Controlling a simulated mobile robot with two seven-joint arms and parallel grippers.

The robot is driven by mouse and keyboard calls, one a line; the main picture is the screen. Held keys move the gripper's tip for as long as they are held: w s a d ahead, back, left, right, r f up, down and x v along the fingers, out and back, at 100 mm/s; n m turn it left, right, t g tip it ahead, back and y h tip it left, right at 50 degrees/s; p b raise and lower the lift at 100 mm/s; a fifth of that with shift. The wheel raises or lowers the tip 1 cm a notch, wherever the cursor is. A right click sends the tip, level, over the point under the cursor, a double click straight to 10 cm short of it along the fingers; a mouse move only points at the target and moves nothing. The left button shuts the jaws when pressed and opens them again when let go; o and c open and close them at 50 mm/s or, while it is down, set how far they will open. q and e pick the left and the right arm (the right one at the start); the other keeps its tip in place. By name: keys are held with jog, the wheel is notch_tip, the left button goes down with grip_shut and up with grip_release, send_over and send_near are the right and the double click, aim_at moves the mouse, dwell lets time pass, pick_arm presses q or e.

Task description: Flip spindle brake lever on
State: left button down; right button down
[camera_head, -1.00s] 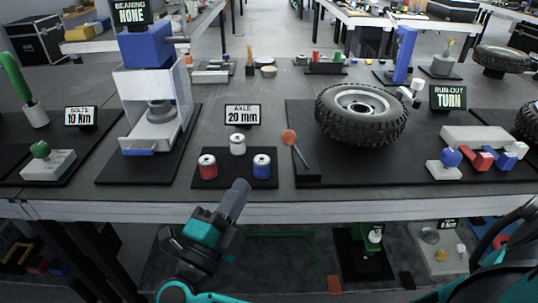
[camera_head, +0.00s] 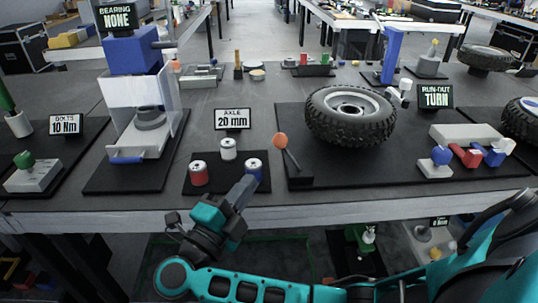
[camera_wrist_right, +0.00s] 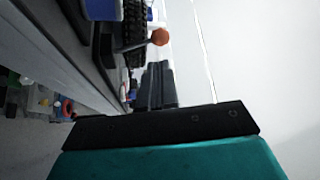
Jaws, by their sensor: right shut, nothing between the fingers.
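The lever has an orange ball knob (camera_head: 280,140) on a thin grey stem, rising from a small dark base at the near edge of the wheel's black mat. It leans up and to the left. My right gripper (camera_head: 247,184) is shut and empty, in front of and left of the lever, close to the blue can and apart from the knob. In the right wrist view the shut fingers (camera_wrist_right: 158,84) point toward the orange knob (camera_wrist_right: 160,37), which shows just beyond their tips. My left gripper is not in view.
A large tyre (camera_head: 350,116) lies on the mat behind and right of the lever. Red (camera_head: 198,173), white (camera_head: 228,149) and blue cans stand left of it, by the "AXLE 20 mm" sign (camera_head: 233,119). A press (camera_head: 139,95) stands further left. The table's front edge (camera_head: 400,200) is near.

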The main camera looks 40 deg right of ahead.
aim_at(276, 146)
jog(key=x, duration=0.9)
jog(key=shift+d, duration=0.1)
jog(key=shift+w, duration=0.1)
